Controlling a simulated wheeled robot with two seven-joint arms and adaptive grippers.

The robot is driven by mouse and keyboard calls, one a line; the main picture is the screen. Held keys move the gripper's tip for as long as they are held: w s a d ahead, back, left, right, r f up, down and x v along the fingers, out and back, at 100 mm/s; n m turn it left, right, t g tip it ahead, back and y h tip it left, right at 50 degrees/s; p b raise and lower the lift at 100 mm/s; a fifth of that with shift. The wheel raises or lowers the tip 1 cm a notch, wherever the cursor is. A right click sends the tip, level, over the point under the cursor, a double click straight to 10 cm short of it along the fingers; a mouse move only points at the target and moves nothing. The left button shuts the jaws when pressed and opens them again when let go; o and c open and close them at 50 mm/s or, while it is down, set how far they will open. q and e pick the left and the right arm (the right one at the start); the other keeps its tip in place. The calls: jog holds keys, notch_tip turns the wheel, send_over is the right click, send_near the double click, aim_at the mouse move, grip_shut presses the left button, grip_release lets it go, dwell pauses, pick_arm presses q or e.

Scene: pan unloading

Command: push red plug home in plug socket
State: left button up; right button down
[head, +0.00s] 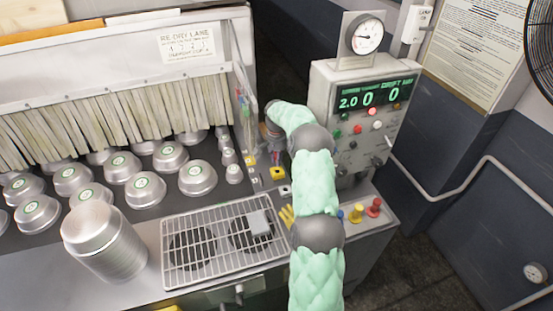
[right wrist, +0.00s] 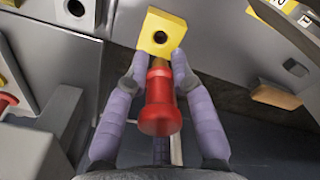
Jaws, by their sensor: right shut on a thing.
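The red plug (right wrist: 160,105) is between the two purple fingers of my right gripper (right wrist: 159,72) in the right wrist view. The gripper is shut on it. The plug's brass-coloured tip points toward a yellow socket block (right wrist: 152,46) with a dark round hole. The hole shows fully, and the tip looks short of it, at the block's near edge; I cannot tell whether they touch. In the head view my right gripper (head: 272,155) is small beyond my green-sleeved arm, among several yellow blocks, and the held plug is hard to make out. My left gripper is not in view.
A gauge panel (head: 362,115) stands right of my arm. A red knob-like piece (head: 374,205) and a yellow one (head: 356,212) stand on the counter's right end. A wire rack (head: 205,250), a stack of pans (head: 100,240) and several metal cups lie left.

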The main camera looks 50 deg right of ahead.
jog(key=shift+f+b, duration=1)
jog(key=shift+f, duration=0.95)
jog(key=shift+f, duration=0.5)
jog(key=shift+r, duration=0.5)
jog(key=shift+f, duration=0.5)
dwell(1.2)
jog(key=c, duration=1)
grip_release()
jog(key=shift+r, duration=0.1)
notch_tip(320, 180, up, 12)
jog(key=shift+a+f, duration=0.1)
